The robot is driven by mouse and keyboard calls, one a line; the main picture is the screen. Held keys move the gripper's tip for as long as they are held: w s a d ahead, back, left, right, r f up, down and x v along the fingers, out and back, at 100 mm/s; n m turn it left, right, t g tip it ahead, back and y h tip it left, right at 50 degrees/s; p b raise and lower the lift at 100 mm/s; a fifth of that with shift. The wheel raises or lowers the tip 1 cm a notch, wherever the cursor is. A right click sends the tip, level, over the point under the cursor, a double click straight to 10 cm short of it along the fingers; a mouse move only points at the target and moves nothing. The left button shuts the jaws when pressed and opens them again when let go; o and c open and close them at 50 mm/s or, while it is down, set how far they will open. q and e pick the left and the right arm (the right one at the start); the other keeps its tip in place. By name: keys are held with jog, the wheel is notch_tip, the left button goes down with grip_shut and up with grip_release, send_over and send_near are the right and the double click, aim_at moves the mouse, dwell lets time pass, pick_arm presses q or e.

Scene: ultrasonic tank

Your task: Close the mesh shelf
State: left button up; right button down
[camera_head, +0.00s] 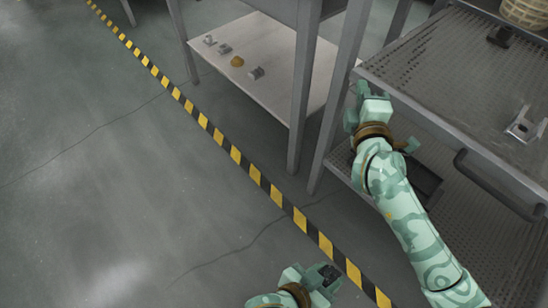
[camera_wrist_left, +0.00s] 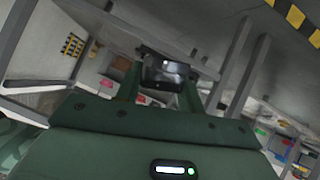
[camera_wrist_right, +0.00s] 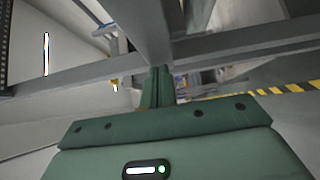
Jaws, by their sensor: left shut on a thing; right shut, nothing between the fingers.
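The mesh shelf (camera_head: 440,75) is a grey perforated sheet with a metal rim, at the upper right of the head view. A dark bar handle (camera_head: 490,187) is on its front edge. My right gripper (camera_head: 362,90) is shut and empty, close to the shelf's left corner; I cannot tell if it touches. In the right wrist view its fingers (camera_wrist_right: 161,87) are together below grey metal bars. My left gripper (camera_head: 328,275) is low over the floor, away from the shelf. It is shut on a small dark block, which shows between the fingers in the left wrist view (camera_wrist_left: 165,72).
A metal bracket (camera_head: 522,126), a dark small part (camera_head: 499,36) and a pale basket (camera_head: 526,12) are on the mesh shelf. A lower perforated shelf (camera_head: 340,160) is beneath. A side table (camera_head: 275,62) holds several small parts. Striped floor tape (camera_head: 255,174) crosses open floor.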

pick_arm(q)
jog(key=shift+w+d+f, duration=0.1)
jog(key=shift+w+d, duration=0.1)
jog(key=shift+d, duration=0.1)
pick_arm(e)
jog(key=shift+w+d+r, duration=0.2)
jog(key=shift+w+d, duration=0.4)
jog(key=shift+d, duration=0.2)
